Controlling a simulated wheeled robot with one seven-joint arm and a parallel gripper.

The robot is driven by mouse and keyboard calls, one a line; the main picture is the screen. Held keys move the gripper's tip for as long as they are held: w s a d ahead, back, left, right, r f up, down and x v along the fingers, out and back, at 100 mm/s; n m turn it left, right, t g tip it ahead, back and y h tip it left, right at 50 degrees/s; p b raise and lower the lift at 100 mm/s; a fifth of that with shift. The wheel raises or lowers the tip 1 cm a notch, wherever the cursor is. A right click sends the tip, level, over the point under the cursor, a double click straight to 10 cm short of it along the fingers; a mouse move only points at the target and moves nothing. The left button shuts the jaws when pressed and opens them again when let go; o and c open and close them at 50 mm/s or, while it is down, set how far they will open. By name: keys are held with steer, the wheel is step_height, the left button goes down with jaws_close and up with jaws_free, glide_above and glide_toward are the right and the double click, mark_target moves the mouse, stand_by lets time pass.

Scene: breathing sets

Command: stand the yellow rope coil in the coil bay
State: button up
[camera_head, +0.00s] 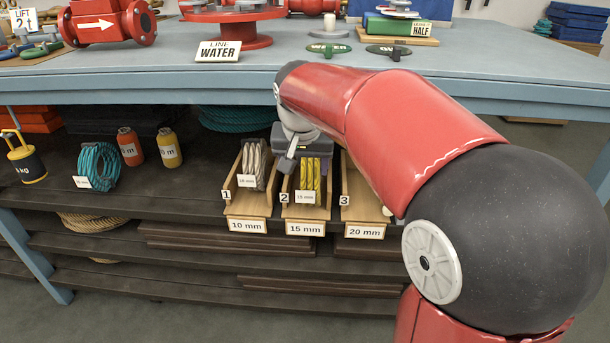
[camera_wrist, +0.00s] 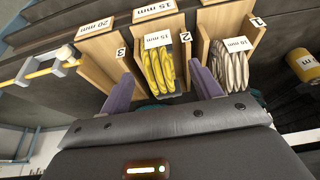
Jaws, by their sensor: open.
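The yellow rope coil (camera_head: 311,176) stands upright in the wooden bay marked 2, whose front label reads 15 mm (camera_head: 305,228). The coil carries a 15 mm tag of its own. It also shows in the wrist view (camera_wrist: 158,72), in front of my gripper. My gripper (camera_wrist: 160,78) is open and empty, at the back end of bay 2. Its two purple fingers are spread, one to each side of the coil, with gaps visible between fingers and rope. In the head view my gripper (camera_head: 302,157) is partly hidden behind the coil and bay.
A grey-beige coil (camera_head: 252,165) stands in bay 1, labelled 10 mm. Bay 3 (camera_head: 358,200), labelled 20 mm, looks empty where visible. A teal coil (camera_head: 98,166) and two bottles (camera_head: 130,147) stand left on the shelf. The blue tabletop (camera_head: 240,88) overhangs the bays.

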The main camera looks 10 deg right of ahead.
steer(key=s+f+n, duration=0.1)
steer(key=s+f, duration=0.2)
steer(key=s, duration=0.9)
steer(key=s+d+f+n+t+y, duration=0.1)
steer(key=s+f+n, duration=0.1)
steer(key=s, duration=1.1)
steer(key=shift+d+f+n, duration=0.15)
steer(key=shift+f+n, duration=0.15)
steer(key=shift+f, duration=0.15)
